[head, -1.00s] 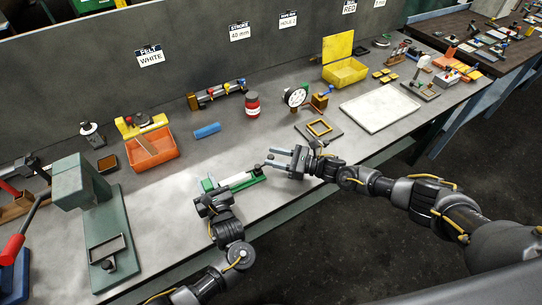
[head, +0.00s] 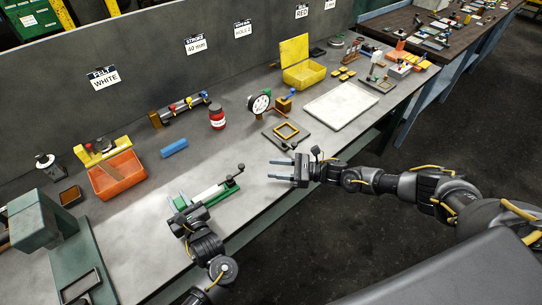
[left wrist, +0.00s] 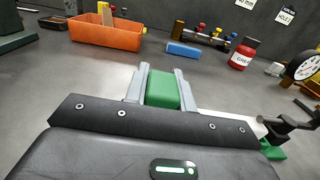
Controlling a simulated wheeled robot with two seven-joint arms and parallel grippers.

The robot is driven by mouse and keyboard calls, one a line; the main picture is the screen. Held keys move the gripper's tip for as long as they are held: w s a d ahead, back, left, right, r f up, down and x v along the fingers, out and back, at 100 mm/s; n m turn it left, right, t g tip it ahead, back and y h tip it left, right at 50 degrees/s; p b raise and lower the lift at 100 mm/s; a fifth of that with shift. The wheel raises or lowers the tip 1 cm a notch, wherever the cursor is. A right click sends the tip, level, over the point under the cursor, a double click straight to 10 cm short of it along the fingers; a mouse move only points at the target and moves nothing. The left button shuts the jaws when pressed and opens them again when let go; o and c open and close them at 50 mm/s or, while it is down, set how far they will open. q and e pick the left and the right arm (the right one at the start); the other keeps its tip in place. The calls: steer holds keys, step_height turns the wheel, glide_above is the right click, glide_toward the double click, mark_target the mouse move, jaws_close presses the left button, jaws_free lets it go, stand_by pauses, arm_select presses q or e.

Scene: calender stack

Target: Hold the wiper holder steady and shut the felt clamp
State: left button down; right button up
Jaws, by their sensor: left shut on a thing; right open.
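The wiper holder (head: 229,187) is a green base on the bench, with a white felt strip (head: 207,193) along it. The felt clamp (head: 238,172), a dark lever with a round black knob, sticks up at the holder's right end. In the left wrist view, the clamp (left wrist: 280,128) shows at the right edge. My left gripper (head: 178,203) is at the holder's left end. In the left wrist view its grey fingers are shut on a green block (left wrist: 162,90) of the holder. My right gripper (head: 272,169) is open and empty, right of the clamp and apart from it.
A brown square frame (head: 287,131) and a pale flat plate (head: 341,105) lie behind my right gripper. A green press (head: 43,222) stands at left. The bench front beside the holder is clear.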

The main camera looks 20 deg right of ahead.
arm_select(q)
steer(key=c, duration=1.1)
jaws_free()
steer(key=v, duration=0.7)
steer(key=shift+s+d, duration=0.1)
steer(key=shift+s, duration=0.1)
steer(key=shift+s, duration=0.1)
